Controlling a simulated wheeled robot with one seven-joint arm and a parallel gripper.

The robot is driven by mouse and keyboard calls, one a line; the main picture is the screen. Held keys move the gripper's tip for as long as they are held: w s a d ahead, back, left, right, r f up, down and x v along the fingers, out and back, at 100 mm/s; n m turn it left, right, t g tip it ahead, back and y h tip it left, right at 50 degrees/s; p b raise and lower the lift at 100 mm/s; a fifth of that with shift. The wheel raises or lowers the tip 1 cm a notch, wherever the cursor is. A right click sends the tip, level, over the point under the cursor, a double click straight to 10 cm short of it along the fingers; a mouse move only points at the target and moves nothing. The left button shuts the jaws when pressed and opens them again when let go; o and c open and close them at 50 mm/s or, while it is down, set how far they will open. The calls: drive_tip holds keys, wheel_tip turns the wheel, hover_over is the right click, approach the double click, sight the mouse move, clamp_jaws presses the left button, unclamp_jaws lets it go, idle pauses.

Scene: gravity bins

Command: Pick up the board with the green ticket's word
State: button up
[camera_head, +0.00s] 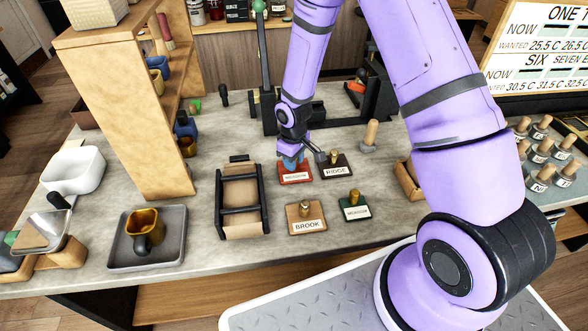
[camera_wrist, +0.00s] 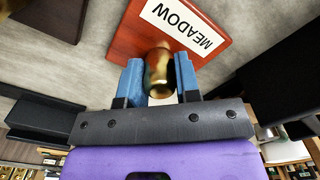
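The red board (camera_head: 296,179) is labelled MEADOW and lies on the counter; it also fills the top of the wrist view (camera_wrist: 124,45). My gripper (camera_head: 293,160) is low over it. In the wrist view its blue fingers (camera_wrist: 159,76) stand on either side of the board's brass knob (camera_wrist: 159,68). Whether they press on the knob is unclear. A small green board or ticket (camera_head: 347,216) with a brass knob has a label that seems to read MEADOW. The dark RIDGE board (camera_head: 345,162) and tan BROOK board (camera_head: 291,214) lie nearby.
A black-framed rack (camera_head: 223,200) stands left of the boards. A grey tray (camera_head: 120,258) holds a gold mug (camera_head: 146,226). A wooden shelf (camera_head: 130,125) rises at the left. A peg-like weight (camera_head: 370,137) stands behind RIDGE; an open wooden box (camera_head: 405,183) is to the right.

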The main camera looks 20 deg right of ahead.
drive_tip(key=shift+r, duration=1.15)
clamp_jaws()
drive_tip(key=shift+r, duration=2.35)
